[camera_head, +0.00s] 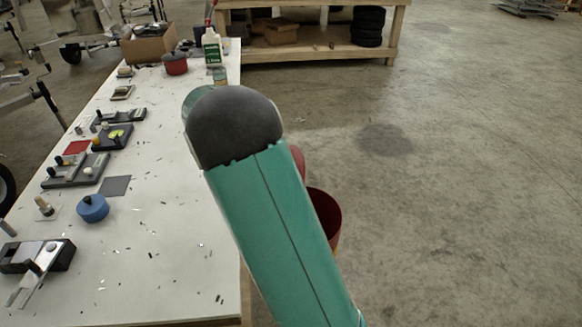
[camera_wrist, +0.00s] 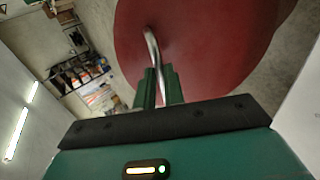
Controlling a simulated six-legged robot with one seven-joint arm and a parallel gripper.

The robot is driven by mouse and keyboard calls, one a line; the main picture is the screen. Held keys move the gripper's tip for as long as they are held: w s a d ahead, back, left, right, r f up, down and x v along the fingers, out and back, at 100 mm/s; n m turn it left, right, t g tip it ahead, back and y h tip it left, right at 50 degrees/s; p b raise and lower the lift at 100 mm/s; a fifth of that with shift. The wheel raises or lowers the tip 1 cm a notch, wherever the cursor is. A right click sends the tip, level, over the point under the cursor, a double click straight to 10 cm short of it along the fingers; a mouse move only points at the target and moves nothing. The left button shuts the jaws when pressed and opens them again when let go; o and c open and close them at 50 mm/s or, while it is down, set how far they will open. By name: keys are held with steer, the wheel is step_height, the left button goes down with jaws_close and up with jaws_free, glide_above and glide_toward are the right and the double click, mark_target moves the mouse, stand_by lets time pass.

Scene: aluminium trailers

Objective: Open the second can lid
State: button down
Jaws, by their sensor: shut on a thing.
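A red can (camera_head: 326,212) stands on the floor beside the table's right edge. It is partly hidden behind my arm, and its dark red inside shows at the rim. A small red patch (camera_head: 298,160), which looks like the raised lid's edge, shows above it beside my arm. In the wrist view the large round red lid (camera_wrist: 205,50) fills the upper middle, with a bent silver handle (camera_wrist: 151,45). My gripper (camera_wrist: 159,72) has its green fingers shut on this handle. In the head view my arm hides the gripper and most of the lid.
A long white table (camera_head: 165,235) runs along the left, holding a blue round object (camera_head: 92,208), a red pot (camera_head: 175,64), a white-green bottle (camera_head: 212,46) and several small fixtures. A wooden shelf (camera_head: 310,55) with tyres (camera_head: 368,26) stands behind. The concrete floor at right is clear.

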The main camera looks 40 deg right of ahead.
steer(key=w+a+g+h, duration=0.1)
steer(key=w+a, duration=0.2)
steer(key=a, duration=0.4)
steer(key=shift+w+a+h, duration=0.15)
steer(key=shift+w+h, duration=0.15)
steer(key=shift+w, duration=0.1)
steer(key=shift+f, duration=0.2)
steer(key=c, duration=1.5)
jaws_free()
steer(key=shift+w, duration=0.1)
steer(key=shift+c, duration=0.2)
steer(key=shift+o, duration=0.3)
steer(key=shift+r, duration=0.15)
steer(key=v, duration=1.3)
steer(key=shift+a+r, duration=0.15)
steer(key=shift+a, duration=0.15)
